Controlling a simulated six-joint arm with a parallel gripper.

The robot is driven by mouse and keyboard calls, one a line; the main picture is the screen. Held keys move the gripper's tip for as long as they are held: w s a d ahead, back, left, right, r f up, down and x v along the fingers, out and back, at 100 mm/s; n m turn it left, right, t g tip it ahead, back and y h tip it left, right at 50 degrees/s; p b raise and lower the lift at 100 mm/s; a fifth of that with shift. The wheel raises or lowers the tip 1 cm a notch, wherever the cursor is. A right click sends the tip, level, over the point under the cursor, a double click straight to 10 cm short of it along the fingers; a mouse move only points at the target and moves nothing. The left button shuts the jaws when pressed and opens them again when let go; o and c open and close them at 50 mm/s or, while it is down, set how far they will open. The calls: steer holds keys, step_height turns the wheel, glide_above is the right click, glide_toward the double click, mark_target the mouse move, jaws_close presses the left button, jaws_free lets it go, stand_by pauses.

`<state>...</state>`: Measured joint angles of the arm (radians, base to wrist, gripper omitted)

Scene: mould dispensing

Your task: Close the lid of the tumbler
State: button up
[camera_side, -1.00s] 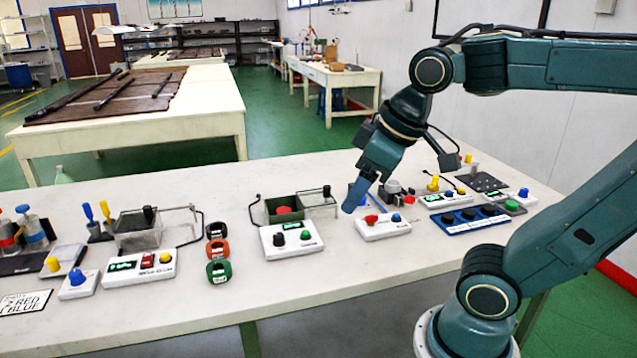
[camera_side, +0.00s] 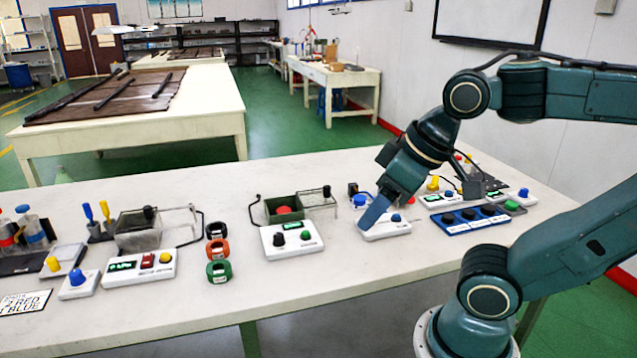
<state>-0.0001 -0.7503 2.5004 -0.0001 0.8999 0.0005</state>
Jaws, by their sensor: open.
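A green open-topped box (camera_side: 270,212) with something red (camera_side: 284,210) inside stands left of the middle of the bench. A clear lid (camera_side: 317,202) with a black knob lies open at its right side. My gripper (camera_side: 372,219) points down and left, open, over a white control box (camera_side: 393,231) with a blue knob. It is right of the green box and apart from it. The gripper hides part of the control box.
A white control panel (camera_side: 291,243) with a black and a green knob stands in front of the green box. Coloured rings (camera_side: 218,249) stand to its left. A blue panel with black knobs (camera_side: 468,219) is at the right. The bench front (camera_side: 330,272) is clear.

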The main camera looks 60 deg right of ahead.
steer(key=shift+c, duration=1.1)
steer(key=w+d+r+m+g, duration=0.1)
steer(key=w+d+r, duration=0.2)
steer(key=w, duration=0.2)
steer(key=w+d+r+m+g, duration=0.1)
steer(key=w+d+r, duration=0.15)
steer(key=w, duration=0.25)
steer(key=m+g, duration=0.4)
glide_above(327, 186)
step_height(327, 186, down, 12)
steer(key=f, duration=0.1)
steer(key=shift+r, duration=0.25)
steer(key=shift+f, duration=0.1)
steer(key=shift+f, duration=6.8)
